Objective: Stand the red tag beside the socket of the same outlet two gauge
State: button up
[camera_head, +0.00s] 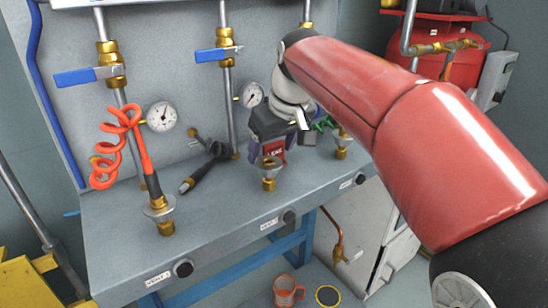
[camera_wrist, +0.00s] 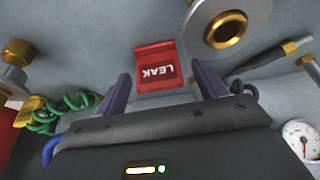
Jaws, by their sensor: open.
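The red tag (camera_head: 273,152), lettered LEAK, is on the bench just behind the middle brass socket (camera_head: 269,178). In the wrist view the tag (camera_wrist: 157,68) shows beyond my fingertips, close to the ringed socket (camera_wrist: 230,30). My gripper (camera_head: 272,147) is open, with one purple finger to each side of the tag; in the wrist view my gripper (camera_wrist: 160,76) shows gaps between both fingers and the tag. The middle outlet's white gauge (camera_head: 251,95) is on the panel behind, partly beside my wrist.
An orange coiled hose (camera_head: 120,148) plugs into the left socket (camera_head: 160,218). A green coil (camera_head: 322,124) and the right socket (camera_head: 341,147) are close on the right. The bench front (camera_head: 125,235) is clear.

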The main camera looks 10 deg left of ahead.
jog(key=shift+w+a+f, duration=0.15)
jog(key=shift+a+f, duration=0.05)
jog(key=shift+f, duration=0.35)
jog(key=c, duration=1.1)
jog(key=shift+r, duration=0.1)
